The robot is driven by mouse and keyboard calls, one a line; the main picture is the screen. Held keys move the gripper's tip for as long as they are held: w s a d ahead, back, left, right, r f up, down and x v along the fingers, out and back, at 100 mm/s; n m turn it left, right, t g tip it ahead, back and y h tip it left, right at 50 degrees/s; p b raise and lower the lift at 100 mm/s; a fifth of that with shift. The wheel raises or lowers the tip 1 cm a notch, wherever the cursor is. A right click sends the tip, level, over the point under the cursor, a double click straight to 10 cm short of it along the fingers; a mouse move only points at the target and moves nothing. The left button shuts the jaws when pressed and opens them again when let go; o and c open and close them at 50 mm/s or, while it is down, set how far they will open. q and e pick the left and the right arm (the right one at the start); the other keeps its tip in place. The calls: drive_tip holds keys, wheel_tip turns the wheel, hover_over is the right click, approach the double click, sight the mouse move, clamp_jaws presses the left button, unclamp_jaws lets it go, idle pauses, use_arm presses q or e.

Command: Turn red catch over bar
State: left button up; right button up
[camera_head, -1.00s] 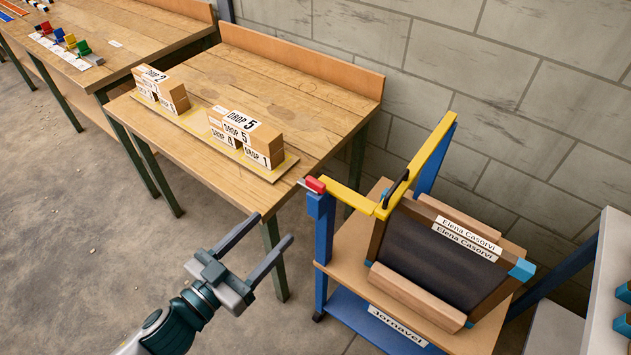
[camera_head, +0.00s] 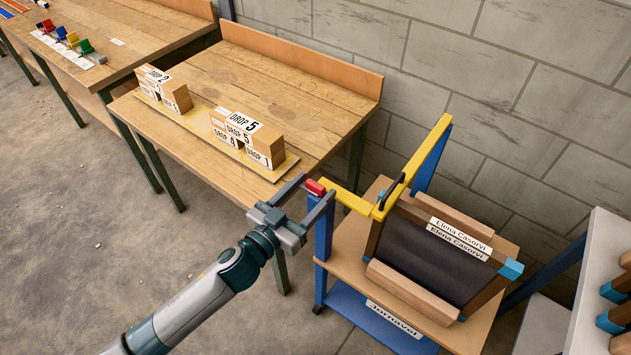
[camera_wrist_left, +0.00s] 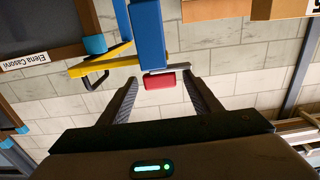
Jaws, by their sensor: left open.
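The red catch (camera_head: 315,187) sits at the left end of the yellow bar (camera_head: 347,198), on top of a blue post (camera_head: 323,238). In the left wrist view the red catch (camera_wrist_left: 160,80) lies between and just beyond the fingertips, under the blue post (camera_wrist_left: 147,35), with the yellow bar (camera_wrist_left: 100,64) to its left. My left gripper (camera_head: 312,192) is open, with its fingers pointing at the catch, one on each side in the picture. I cannot tell whether a finger touches it. In the wrist view the open gripper (camera_wrist_left: 163,85) is empty. My right gripper is not in view.
A dark framed panel labelled Elena Casorvi (camera_head: 435,255) leans on the wooden cart shelf (camera_head: 345,255). A black handle (camera_head: 391,191) stands on the yellow bar. A wooden table (camera_head: 270,85) with DROP boxes (camera_head: 247,137) stands behind the gripper. A grey rack (camera_head: 590,280) is at right.

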use_arm(q)
drive_tip(key=shift+x, duration=0.9)
drive_tip(key=c, duration=1)
drive_tip(key=shift+c, duration=0.2)
